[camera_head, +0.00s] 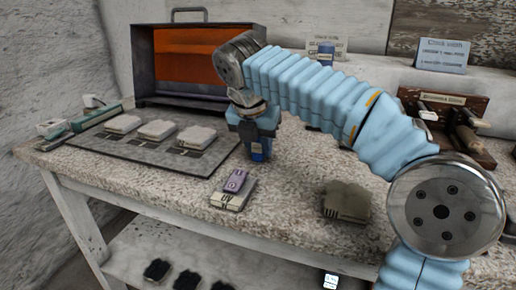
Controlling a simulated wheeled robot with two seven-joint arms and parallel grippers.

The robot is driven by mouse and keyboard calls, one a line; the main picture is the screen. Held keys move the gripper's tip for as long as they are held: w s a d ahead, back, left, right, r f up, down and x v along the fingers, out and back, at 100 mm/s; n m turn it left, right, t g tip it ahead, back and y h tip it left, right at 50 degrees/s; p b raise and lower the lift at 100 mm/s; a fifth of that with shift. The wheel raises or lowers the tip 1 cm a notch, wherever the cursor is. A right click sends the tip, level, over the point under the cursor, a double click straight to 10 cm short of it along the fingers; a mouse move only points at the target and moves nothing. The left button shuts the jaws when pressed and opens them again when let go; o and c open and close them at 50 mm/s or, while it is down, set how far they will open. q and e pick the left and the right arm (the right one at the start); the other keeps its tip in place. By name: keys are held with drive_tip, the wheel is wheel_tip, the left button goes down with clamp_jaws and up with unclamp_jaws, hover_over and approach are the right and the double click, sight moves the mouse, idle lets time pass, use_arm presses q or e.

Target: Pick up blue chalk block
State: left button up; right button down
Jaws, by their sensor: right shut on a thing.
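My right gripper (257,138) reaches in from the right, pointing down over the middle of the table. It is shut on a small dark blue block (259,155), the blue chalk block, whose lower part shows below the fingers. I cannot tell whether the block touches the tabletop. Its upper part is hidden by the gripper. My left gripper is not in view.
A purple block (236,181) lies on a pale block in front of my gripper. A grey lumpy block (347,201) sits to the right. A dark mat (200,160) with pale blocks is left. An orange-lined metal box (143,63) and wooden tool rack (484,118) stand behind.

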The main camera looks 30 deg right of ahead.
drive_tip(key=shift+r, duration=0.45)
wheel_tip(320, 180, up, 3)
drive_tip(key=shift+a+r+p, duration=0.1)
drive_tip(key=shift+a+p, duration=0.05)
drive_tip(key=shift+p, duration=0.65)
drive_tip(key=s+a+r+p, duration=0.2)
drive_tip(key=s+a+r, duration=0.6)
drive_tip(key=s, duration=0.3)
drive_tip(key=shift+r, duration=0.45)
